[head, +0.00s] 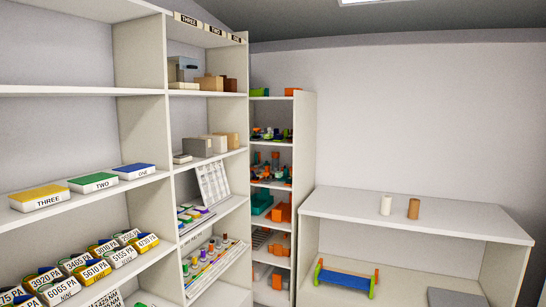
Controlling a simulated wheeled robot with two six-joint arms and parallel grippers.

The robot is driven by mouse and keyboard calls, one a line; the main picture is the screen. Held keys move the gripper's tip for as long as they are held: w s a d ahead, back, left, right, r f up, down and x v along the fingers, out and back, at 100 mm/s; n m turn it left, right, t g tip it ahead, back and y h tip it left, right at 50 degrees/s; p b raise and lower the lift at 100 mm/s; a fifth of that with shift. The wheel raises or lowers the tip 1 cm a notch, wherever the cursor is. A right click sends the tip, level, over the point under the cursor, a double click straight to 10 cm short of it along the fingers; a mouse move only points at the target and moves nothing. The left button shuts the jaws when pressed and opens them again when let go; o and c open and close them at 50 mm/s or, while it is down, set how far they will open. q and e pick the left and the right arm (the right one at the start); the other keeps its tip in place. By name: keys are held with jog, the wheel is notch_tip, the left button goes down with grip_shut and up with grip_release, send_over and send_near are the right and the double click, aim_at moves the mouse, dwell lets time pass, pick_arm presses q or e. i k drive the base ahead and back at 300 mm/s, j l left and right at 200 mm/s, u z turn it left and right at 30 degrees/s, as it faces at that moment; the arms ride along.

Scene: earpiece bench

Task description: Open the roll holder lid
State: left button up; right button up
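A low stand (346,278) with a blue bar, an orange rear part and a green end piece sits inside the open-front white bench unit at the lower right. It may be the roll holder, but I cannot tell for sure, and no lid can be made out on it. Neither of my grippers is in view.
White shelving (88,90) fills the left side, holding colored boxes (92,182) and several labelled bins (85,269). A narrow rack (303,150) of orange and green parts stands in the corner. A grey slab (455,297) lies in the bench unit. The bench top (470,222) is mostly clear.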

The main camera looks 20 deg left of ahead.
aim_at(186, 63)
jog(key=i+u, duration=0.1)
jog(key=i, duration=0.75)
jog(key=i+l+u, duration=0.15)
jog(key=i, duration=0.65)
